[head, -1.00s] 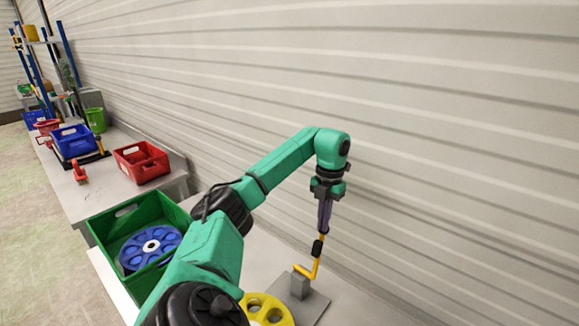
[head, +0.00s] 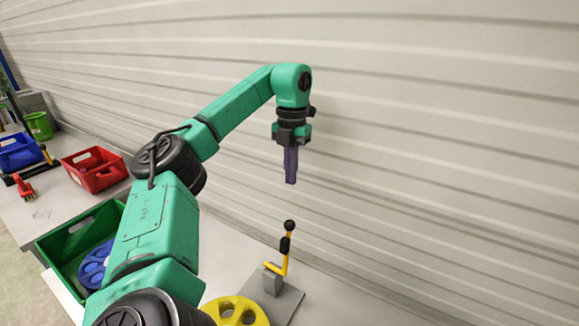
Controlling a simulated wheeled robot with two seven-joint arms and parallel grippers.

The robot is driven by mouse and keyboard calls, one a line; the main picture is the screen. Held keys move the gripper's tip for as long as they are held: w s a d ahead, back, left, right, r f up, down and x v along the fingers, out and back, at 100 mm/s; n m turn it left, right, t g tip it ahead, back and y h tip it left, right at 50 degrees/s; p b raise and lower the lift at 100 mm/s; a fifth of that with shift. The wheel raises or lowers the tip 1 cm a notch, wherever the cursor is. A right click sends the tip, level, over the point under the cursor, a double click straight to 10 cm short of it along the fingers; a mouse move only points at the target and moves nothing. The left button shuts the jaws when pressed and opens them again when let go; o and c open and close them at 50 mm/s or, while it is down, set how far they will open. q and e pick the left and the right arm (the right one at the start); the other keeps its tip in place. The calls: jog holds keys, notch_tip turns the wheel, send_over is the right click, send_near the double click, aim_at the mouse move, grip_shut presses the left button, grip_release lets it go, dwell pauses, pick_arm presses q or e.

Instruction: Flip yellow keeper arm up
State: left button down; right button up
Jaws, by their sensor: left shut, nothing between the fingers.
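The yellow keeper arm (head: 287,262) stands upright on a grey block and base plate (head: 287,303) on the table. It has a black grip and a black ball at its top. My left gripper (head: 291,181) points down above the keeper arm, apart from it by a clear gap. Its purple fingers are shut with nothing between them. My right gripper is not in view.
A yellow wheel (head: 238,309) lies left of the base plate, partly hidden by my arm. A green crate (head: 68,240) holds a blue wheel (head: 95,265). Red (head: 95,170) and blue (head: 20,152) bins stand farther left. A ribbed wall (head: 450,130) runs behind the table.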

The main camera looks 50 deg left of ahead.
pick_arm(q)
jog(key=shift+s+r, duration=0.25)
jog(key=shift+r, duration=0.3)
jog(key=shift+s+r, duration=0.2)
jog(key=shift+r, duration=0.3)
jog(key=shift+w+f, duration=0.1)
jog(key=shift+w, duration=0.05)
